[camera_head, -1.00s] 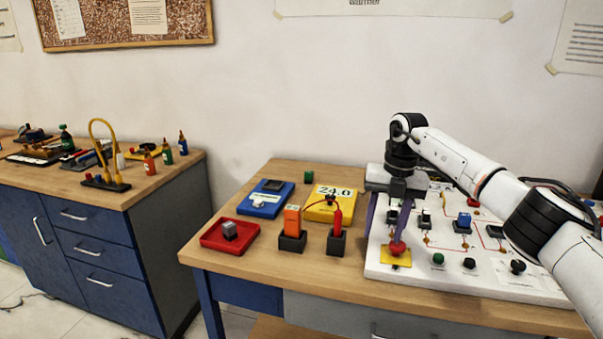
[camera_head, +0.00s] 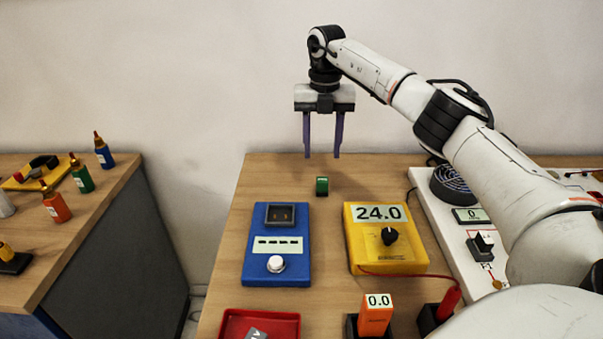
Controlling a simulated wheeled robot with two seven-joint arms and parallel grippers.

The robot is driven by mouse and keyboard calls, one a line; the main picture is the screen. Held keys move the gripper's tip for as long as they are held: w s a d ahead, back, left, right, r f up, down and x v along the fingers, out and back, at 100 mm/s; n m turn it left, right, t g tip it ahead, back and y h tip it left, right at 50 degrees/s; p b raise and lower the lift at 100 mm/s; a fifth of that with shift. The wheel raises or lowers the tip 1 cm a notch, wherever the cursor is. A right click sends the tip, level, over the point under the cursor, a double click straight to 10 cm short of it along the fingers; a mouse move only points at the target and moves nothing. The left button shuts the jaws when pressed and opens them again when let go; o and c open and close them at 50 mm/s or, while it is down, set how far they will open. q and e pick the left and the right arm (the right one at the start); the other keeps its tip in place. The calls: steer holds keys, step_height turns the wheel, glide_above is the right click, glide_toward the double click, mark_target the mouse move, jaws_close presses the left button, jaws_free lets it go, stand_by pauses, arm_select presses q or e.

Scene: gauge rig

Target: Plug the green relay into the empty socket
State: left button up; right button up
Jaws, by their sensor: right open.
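The green relay (camera_head: 322,186) is a small green block on the wooden table near its back edge, behind the blue device and the yellow meter. My right gripper (camera_head: 322,154) is open and empty, fingers pointing down, and in the picture it is just above the relay. The white board (camera_head: 428,205) is at the right, and my right arm covers much of it. I cannot make out the empty socket on it. My left gripper is not in view.
A blue device (camera_head: 262,238) with a dark recess and a yellow meter (camera_head: 362,258) reading 24.0 stand in front of the relay. An orange probe (camera_head: 376,316), a red probe (camera_head: 449,302) and a red tray (camera_head: 232,325) are at the front. The wall is behind.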

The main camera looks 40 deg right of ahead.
mark_target(322, 179)
steer(key=f, duration=0.1)
steer(key=s+f, duration=0.1)
steer(key=f, duration=0.1)
steer(key=shift+s+f, duration=0.1)
steer(key=shift+f, duration=0.4)
steer(key=f+p, duration=0.1)
steer(key=f, duration=0.3)
steer(key=shift+a+f, duration=0.2)
steer(key=shift+f, duration=0.4)
steer(key=c, duration=1.1)
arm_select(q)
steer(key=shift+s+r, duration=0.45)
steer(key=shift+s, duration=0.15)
arm_select(e)
steer(key=shift+c, duration=0.2)
steer(key=shift+r, duration=0.1)
